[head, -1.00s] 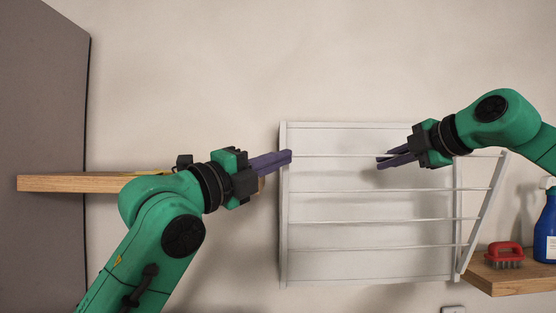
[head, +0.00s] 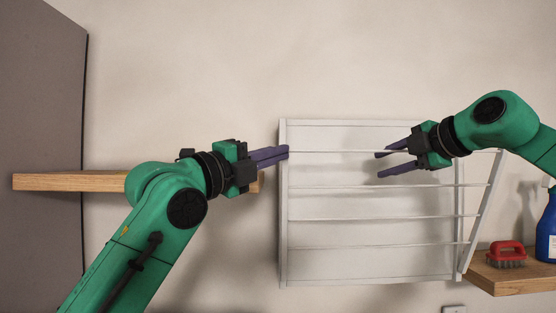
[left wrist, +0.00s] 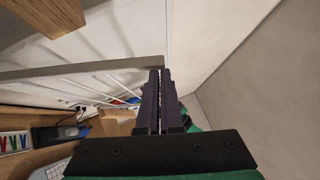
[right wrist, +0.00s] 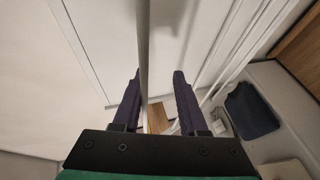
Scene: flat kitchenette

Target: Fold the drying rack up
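The white drying rack (head: 283,215) is on the wall, with a rectangular frame and several thin rods. Its right side arm (head: 486,205) slants outward from the lower right, so the rack stands open. My left gripper (head: 286,153) is shut, its tips at the upper part of the left frame post; I cannot tell whether they touch it. In the left wrist view the fingers (left wrist: 160,72) lie close together beside a grey bar (left wrist: 85,67). My right gripper (head: 379,164) is open near the top rod. In the right wrist view a bar (right wrist: 143,45) passes between its fingers (right wrist: 156,75), nearer the left finger.
A wooden shelf (head: 70,182) is at the left, behind my left arm, beside a tall grey cabinet (head: 40,100). A right shelf (head: 515,278) holds a red brush (head: 506,252) and a blue bottle (head: 548,228). The wall above the rack is clear.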

